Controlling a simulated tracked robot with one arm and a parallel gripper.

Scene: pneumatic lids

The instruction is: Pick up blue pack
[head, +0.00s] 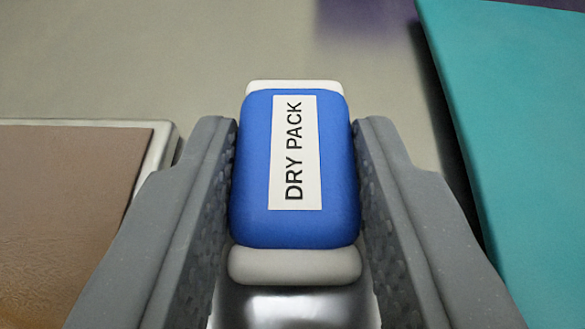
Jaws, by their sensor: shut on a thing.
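The blue pack (252,160) is in the middle of the head view, with white ends and a white label reading "DRY PACK". My gripper (296,155) is shut on it, with one grey finger against its left side and the other against its right side. The pack lies lengthwise between the fingers. Its underside is hidden, and I cannot tell how far it is above the surface below.
A brown panel with a pale rim (70,190) is at the left. A teal surface (520,120) with a dark edge fills the right. Plain grey-beige floor (190,60) shows beyond the pack, with a purple patch (365,25) at the top.

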